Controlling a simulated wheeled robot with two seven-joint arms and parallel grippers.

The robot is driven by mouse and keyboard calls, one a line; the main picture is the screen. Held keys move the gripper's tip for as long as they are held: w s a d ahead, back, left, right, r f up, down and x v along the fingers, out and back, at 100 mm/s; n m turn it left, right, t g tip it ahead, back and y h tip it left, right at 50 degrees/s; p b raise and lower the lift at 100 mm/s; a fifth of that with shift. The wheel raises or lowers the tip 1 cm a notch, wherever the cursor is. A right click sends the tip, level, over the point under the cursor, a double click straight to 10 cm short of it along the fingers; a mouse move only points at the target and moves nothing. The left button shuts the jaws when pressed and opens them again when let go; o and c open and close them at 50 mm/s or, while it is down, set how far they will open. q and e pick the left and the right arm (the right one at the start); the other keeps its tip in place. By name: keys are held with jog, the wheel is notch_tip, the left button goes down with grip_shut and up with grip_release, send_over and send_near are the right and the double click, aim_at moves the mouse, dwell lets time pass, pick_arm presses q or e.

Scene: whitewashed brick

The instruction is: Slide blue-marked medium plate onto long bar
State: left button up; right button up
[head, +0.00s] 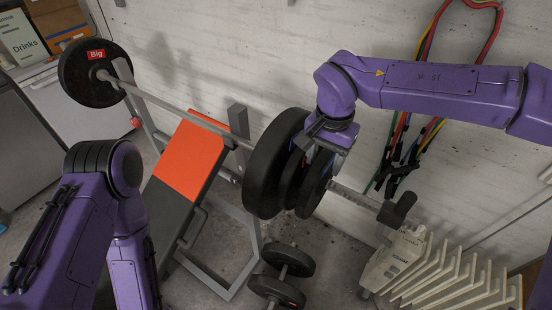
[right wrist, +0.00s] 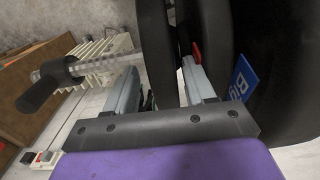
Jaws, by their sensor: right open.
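The long bar (head: 175,103) lies across the bench rack, with a large black plate (head: 88,72) marked "Big" in red on its left end. Several black plates sit close together towards its right end; the innermost (head: 268,170) is the largest and carries a blue "Big" label (right wrist: 242,78) in the right wrist view. My right gripper (head: 322,158) is open at the top of the outermost, smaller plate (head: 314,188), whose rim (right wrist: 156,55) shows between the fingers. My left gripper is hidden.
The bar's right end carries a black fitting (head: 397,208). A dumbbell-like pair of weights (head: 287,258) lies on the floor. The orange-topped bench (head: 190,160) is under the bar; coloured bands hang on the wall.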

jog(key=shift+f, duration=0.1)
jog(key=shift+s+f, duration=0.1)
jog(key=shift+f, duration=0.05)
notch_tip(320, 180, up, 10)
jog(key=shift+a+f+b, duration=0.1)
jog(key=shift+b, duration=0.25)
jog(key=shift+r, duration=0.6)
